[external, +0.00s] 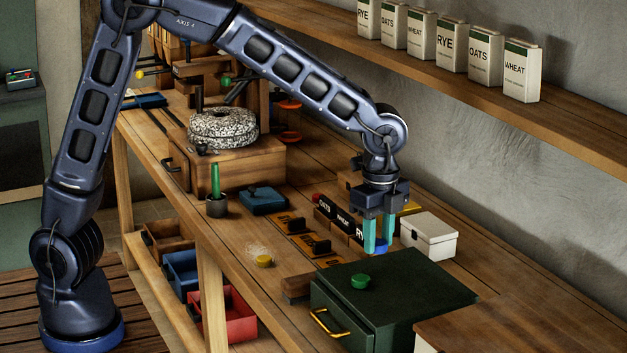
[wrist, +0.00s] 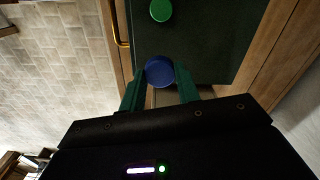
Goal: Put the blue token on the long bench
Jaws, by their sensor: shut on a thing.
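The blue token (external: 380,246) is held between the teal fingertips of my gripper (external: 377,243). In the wrist view the blue token (wrist: 159,71) shows as a round disc between the two fingers (wrist: 160,85). My gripper points down over the long wooden bench (external: 234,244), just behind the green box in the external view. I cannot tell the exact gap between the token and the surface below it.
A dark green box (external: 425,285) with a brass handle carries a green token (external: 360,281). A yellow token (external: 263,261) lies on the bench. A white box (external: 428,240) stands right of my gripper, and labelled blocks (external: 336,219) stand left of it. Bare wood surrounds the yellow token.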

